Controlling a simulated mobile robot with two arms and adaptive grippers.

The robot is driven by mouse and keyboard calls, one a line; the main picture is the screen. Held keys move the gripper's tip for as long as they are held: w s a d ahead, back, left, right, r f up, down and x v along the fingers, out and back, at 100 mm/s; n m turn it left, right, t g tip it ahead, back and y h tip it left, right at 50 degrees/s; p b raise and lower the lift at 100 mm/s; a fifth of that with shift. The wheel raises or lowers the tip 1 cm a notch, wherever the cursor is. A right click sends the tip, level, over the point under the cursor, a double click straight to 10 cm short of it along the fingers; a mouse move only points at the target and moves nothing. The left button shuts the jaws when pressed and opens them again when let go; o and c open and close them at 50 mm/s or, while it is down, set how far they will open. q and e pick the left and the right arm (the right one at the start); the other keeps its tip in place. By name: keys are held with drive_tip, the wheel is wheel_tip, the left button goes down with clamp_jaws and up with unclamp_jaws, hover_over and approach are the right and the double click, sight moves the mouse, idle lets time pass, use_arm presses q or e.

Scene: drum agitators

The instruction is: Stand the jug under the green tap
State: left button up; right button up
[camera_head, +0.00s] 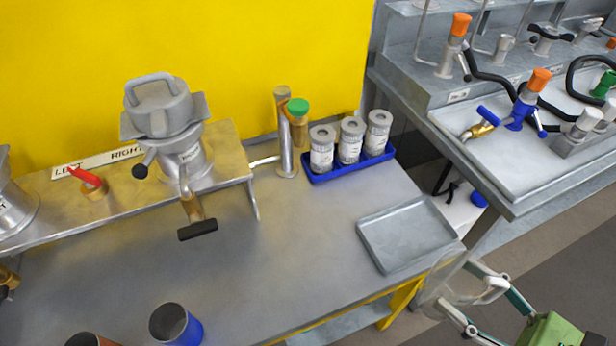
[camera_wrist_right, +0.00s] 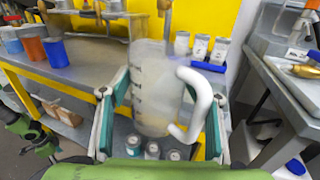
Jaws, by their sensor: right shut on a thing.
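The green tap (camera_head: 298,107) is a brass tap with a green cap on a metal post at the back of the bench, left of the blue tray. My right gripper (camera_head: 465,287) is shut on the jug, off the bench's right front edge, apart from the tap. In the right wrist view the jug (camera_wrist_right: 150,90) is translucent, with measuring marks and a white handle on its right. It looks upright between the fingers of my right gripper (camera_wrist_right: 160,97). In the head view the jug is faint. My left gripper does not show.
A blue tray (camera_head: 345,168) holds three white-labelled canisters beside the tap. An empty grey tray (camera_head: 408,235) lies at the bench's right edge. A blue cup (camera_head: 195,331) stands at the front. The bench below the tap is clear. A second bench (camera_head: 480,165) stands right.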

use_arm(q)
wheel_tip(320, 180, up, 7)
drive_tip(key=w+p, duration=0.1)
drive_tip(key=p, duration=0.6)
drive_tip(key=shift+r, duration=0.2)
use_arm(e)
drive_tip(key=shift+f+x, duration=0.6)
drive_tip(key=shift+x, duration=5.5)
drive_tip(key=shift+f+x, duration=0.55)
drive_tip(key=shift+x, duration=5.6)
drive_tip(key=shift+f+x, duration=0.6)
drive_tip(key=shift+x, duration=5.5)
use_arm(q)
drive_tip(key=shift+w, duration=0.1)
use_arm(e)
drive_tip(key=shift+s+a, duration=0.1)
drive_tip(key=shift+f, duration=0.15)
drive_tip(key=o, duration=1.3)
drive_tip(key=shift+c, duration=0.2)
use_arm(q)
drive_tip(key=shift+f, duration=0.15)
